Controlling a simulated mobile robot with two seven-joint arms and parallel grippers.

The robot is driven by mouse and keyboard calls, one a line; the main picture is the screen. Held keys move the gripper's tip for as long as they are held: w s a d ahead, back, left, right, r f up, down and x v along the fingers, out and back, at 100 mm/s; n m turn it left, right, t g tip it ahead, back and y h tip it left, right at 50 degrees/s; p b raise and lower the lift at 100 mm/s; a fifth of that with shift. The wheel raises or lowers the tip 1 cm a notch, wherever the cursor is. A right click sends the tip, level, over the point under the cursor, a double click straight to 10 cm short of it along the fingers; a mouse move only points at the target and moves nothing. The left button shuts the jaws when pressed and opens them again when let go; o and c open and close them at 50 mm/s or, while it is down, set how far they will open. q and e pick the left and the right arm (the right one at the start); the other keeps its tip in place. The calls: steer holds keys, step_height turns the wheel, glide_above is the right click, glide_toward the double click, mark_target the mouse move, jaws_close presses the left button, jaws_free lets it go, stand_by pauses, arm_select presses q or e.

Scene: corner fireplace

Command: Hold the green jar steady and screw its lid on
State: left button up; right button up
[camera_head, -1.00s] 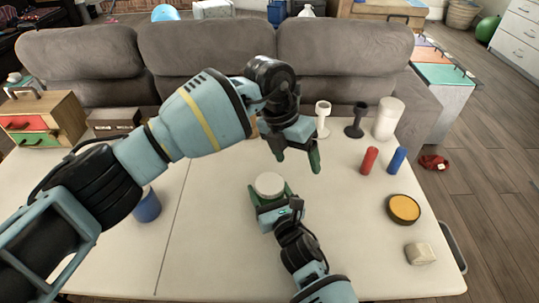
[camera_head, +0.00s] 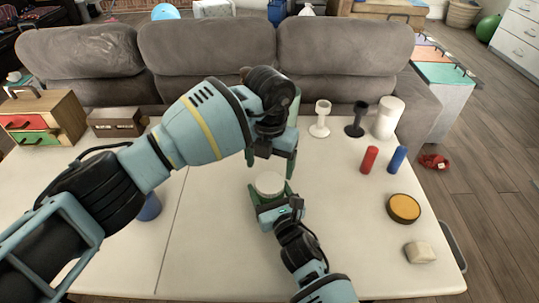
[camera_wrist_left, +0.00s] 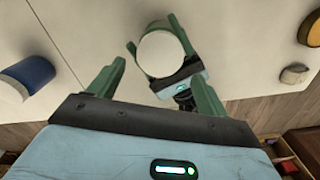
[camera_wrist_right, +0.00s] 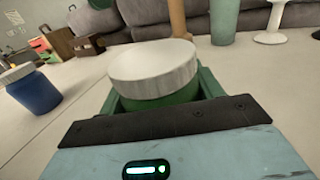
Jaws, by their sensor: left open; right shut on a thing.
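The green jar (camera_wrist_right: 165,98) stands on the white table between the fingers of my right gripper (camera_head: 270,192), which is shut on it. A white lid (camera_head: 270,183) rests on top of the jar; it also shows in the left wrist view (camera_wrist_left: 160,53) and the right wrist view (camera_wrist_right: 155,68). I cannot tell whether its thread is engaged. My left gripper (camera_head: 268,162) is open and empty, pointing down above and just behind the lid in the head view. In the left wrist view the lid is beyond the fingertips, apart from them. The lid hides most of the jar.
A blue jar (camera_wrist_right: 35,90) stands to the left, partly behind my left arm in the head view. Red (camera_head: 369,160) and blue cylinders (camera_head: 397,159), an orange-topped round tin (camera_head: 403,208) and a pale block (camera_head: 419,252) stand right. Two goblets (camera_head: 320,121) (camera_head: 356,122) stand behind.

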mark_target(270, 182)
arm_select(q)
steer(key=shift+f, duration=2.75)
steer(key=c, duration=0.8)
steer(key=o, duration=1.1)
steer(key=shift+r, duration=2.3)
steer(key=shift+c, duration=0.5)
